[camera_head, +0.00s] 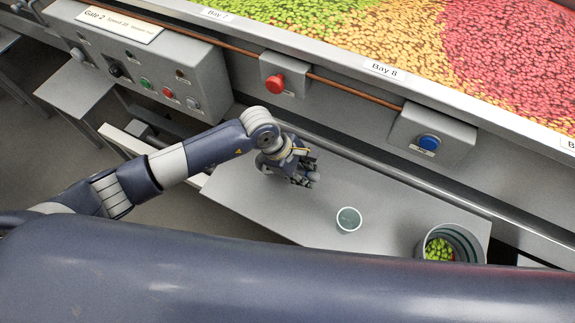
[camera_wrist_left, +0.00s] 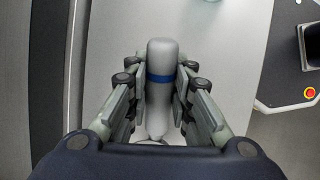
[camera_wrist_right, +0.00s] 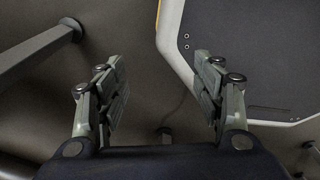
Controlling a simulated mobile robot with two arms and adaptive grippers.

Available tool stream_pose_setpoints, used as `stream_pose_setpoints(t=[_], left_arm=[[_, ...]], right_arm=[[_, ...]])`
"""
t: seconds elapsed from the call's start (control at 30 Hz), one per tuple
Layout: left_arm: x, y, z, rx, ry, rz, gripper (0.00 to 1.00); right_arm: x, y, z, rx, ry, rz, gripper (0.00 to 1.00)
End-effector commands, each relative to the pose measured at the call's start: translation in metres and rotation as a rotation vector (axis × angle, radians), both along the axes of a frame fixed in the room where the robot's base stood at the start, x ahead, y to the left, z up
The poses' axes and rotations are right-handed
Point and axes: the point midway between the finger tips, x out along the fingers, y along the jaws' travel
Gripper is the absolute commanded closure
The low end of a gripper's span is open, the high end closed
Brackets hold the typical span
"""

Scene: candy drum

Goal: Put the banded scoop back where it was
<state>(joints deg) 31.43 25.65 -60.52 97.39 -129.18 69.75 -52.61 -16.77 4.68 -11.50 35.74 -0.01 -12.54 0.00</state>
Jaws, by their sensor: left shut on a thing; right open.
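The banded scoop's pale grey handle (camera_wrist_left: 162,54), with a blue band around it, shows in the left wrist view. My left gripper (camera_wrist_left: 158,85) is shut on it, with fingers on both sides of the handle. In the head view my left gripper (camera_head: 302,172) is over the far left part of the grey shelf (camera_head: 262,215). The scoop is hard to make out there, and its bowl is mostly hidden behind the gripper's palm. My right gripper (camera_wrist_right: 158,90) is open and empty above the dark floor in the right wrist view.
A pale cup (camera_head: 348,221) stands on the shelf, right of my left gripper. A bin (camera_head: 474,239) with green candies is farther right. Boxes with a red button (camera_head: 276,84) and a blue button (camera_head: 429,142) jut out below the candy bays.

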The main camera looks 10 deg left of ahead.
Motion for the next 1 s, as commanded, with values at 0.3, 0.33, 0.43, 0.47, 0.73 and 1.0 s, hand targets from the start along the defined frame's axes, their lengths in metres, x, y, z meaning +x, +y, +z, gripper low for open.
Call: stream_pose_setpoints(t=[0.3, 0.33, 0.43, 0.47, 0.73, 1.0], left_arm=[[0.033, 0.032, -0.005, 0.0, 0.0, -0.001, 1.0], [0.034, 0.033, -0.005, 0.0, 0.0, -0.002, 1.0], [0.04, 0.039, -0.006, 0.0, 0.0, 0.0, 1.0], [0.042, 0.042, -0.007, 0.0, 0.0, 0.001, 1.0], [0.042, 0.041, -0.042, -0.003, 0.0, -0.002, 1.0], [0.042, 0.041, -0.042, -0.001, 0.0, -0.002, 1.0]], right_arm=[[-0.016, 0.002, -0.013, 0.001, 0.023, -0.002, 0.39], [-0.016, 0.002, -0.013, 0.001, 0.023, -0.002, 0.39], [-0.015, 0.002, -0.016, 0.002, 0.022, -0.002, 0.39], [-0.014, 0.002, -0.017, 0.002, 0.021, -0.002, 0.39], [-0.009, 0.002, -0.037, 0.003, 0.013, -0.003, 0.39], [-0.007, 0.002, -0.036, 0.002, 0.009, -0.003, 0.39]])
